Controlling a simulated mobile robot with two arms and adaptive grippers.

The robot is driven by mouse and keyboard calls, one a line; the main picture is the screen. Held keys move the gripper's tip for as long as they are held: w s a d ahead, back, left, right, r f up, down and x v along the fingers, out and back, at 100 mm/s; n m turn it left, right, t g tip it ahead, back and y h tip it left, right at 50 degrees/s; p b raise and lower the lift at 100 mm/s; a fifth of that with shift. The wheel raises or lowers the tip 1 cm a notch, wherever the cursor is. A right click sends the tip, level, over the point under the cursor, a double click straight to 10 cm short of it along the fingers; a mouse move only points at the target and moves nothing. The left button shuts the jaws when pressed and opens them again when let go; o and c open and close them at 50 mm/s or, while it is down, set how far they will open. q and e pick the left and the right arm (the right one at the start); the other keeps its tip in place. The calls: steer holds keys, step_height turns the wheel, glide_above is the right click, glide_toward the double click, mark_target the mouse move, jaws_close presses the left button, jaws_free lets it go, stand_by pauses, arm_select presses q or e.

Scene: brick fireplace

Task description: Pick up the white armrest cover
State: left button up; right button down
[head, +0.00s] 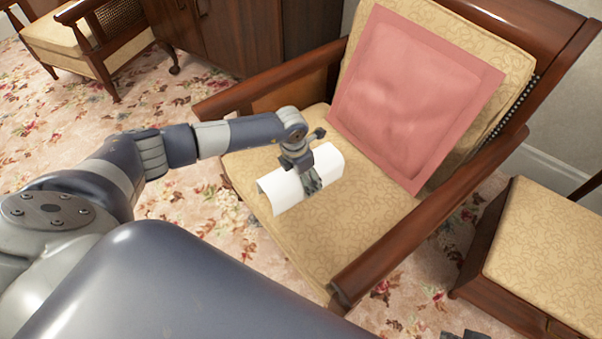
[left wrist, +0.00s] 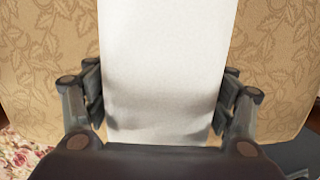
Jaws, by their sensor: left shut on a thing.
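The white armrest cover (head: 279,192) is a curved white sheet over the seat cushion of the wooden armchair, in the middle of the head view. My left gripper (head: 312,184) reaches down onto it from above and is shut on it. In the left wrist view the cover (left wrist: 166,45) fills the middle, with a finger of my left gripper (left wrist: 160,100) on each side. I cannot tell whether the cover still touches the cushion. A small dark part at the bottom edge of the head view may be my right gripper (head: 465,335); its fingers are cut off.
The armchair has a patterned beige seat (head: 345,230), a pink cushion (head: 412,95) against its back, and wooden armrests (head: 430,220) on both sides. Another beige seat (head: 550,250) stands at right. A cane-sided chair (head: 80,45) and wooden cabinet (head: 235,35) stand behind.

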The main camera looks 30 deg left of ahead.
arm_select(q)
steer(key=shift+r, duration=0.1)
steer(key=shift+r, duration=0.25)
step_height(320, 180, up, 3)
steer(key=shift+f+p, duration=0.1)
steer(key=shift+p, duration=0.45)
steer(key=s+d, duration=0.3)
steer(key=s, duration=0.1)
steer(key=s+d+r+p, duration=0.1)
steer(key=s+d, duration=0.2)
steer(key=d, duration=0.1)
steer(key=s+d, duration=0.4)
steer(key=shift+s+r+p, duration=0.2)
steer(key=shift+s+p, duration=0.1)
steer(key=shift+p, duration=0.1)
arm_select(e)
steer(key=s+x, duration=0.2)
steer(key=x, duration=0.8)
steer(key=shift+f+g, duration=0.3)
steer(key=shift+f, duration=0.1)
steer(key=shift+w+a, duration=0.1)
